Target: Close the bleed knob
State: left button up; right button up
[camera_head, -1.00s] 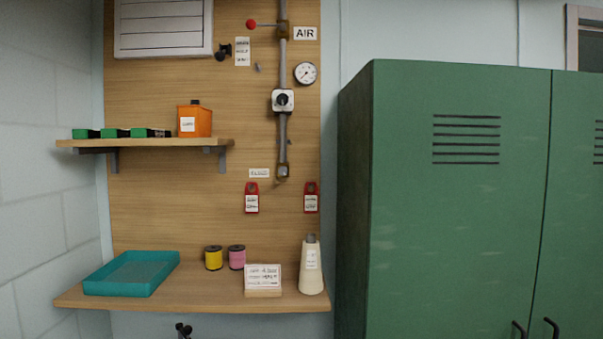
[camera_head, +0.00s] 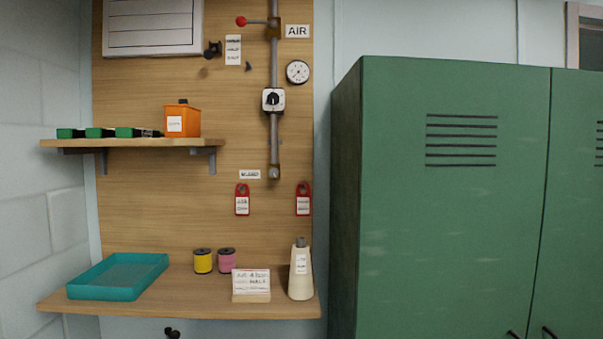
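A grey vertical pipe (camera_head: 274,140) runs down the wooden wall panel. At its lower end is a small brownish fitting with a round knob (camera_head: 274,173), beside a small white label (camera_head: 250,174) whose print is too blurred to read surely. The label's place suggests this is the bleed knob; its turn position cannot be made out. Higher on the pipe is a white square plate with a black knob (camera_head: 273,99). A red-ended lever (camera_head: 241,21) points left near the top, beside the AIR sign (camera_head: 297,31). Neither gripper is in view.
An upper shelf is at left. A green locker (camera_head: 450,220) fills the right.

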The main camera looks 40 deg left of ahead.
aim_at(273, 172)
jog(key=i, duration=1)
jog(key=u, duration=2.45)
